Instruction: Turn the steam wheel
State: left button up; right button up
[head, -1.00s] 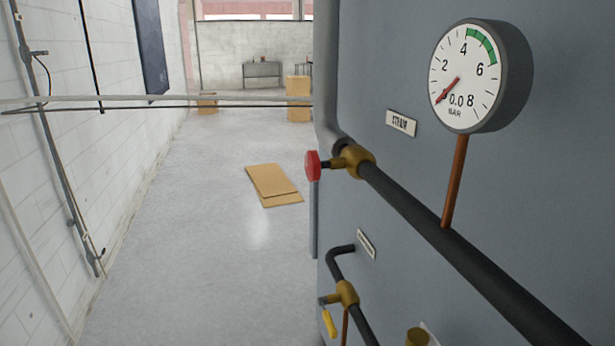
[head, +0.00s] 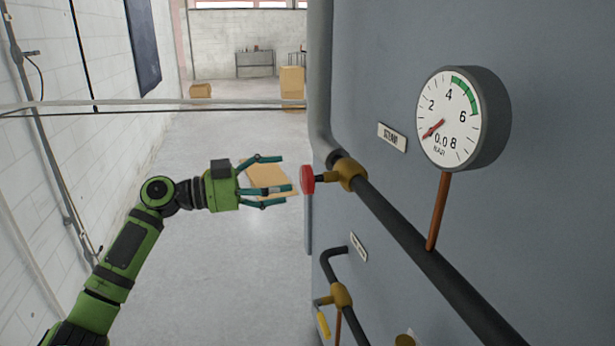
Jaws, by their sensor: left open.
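The steam wheel (head: 307,180) is a small red handwheel, seen nearly edge-on. It sits on a brass valve (head: 350,174) on the dark steam pipe, beside the "STEAM" label (head: 391,137). My left gripper (head: 282,181) is green with teal fingers. It is open and empty, just left of the wheel, with its fingers pointing right toward it. A small gap seems to lie between fingertips and wheel. A round pressure gauge (head: 450,118) above the pipe has its red needle near 0. My right gripper is not in view.
A lower brass valve (head: 340,295) with a yellow handle (head: 323,325) is below the wheel. The grey machine wall (head: 400,40) fills the right. Flat cardboard (head: 266,178) lies on the floor behind my gripper. The floor at left is mostly clear.

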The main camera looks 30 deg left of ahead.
aim_at(301, 178)
pick_arm(q)
jog(key=p+x, duration=0.3)
jog(key=x, duration=0.2)
jog(key=shift+w+a+r, duration=0.1)
jog(key=shift+r, duration=0.05)
jog(key=shift+w+d+f+p, duration=0.25)
jog(key=shift+w+d+p, duration=0.2)
jog(key=shift+w, duration=0.05)
jog(key=c, duration=1.2)
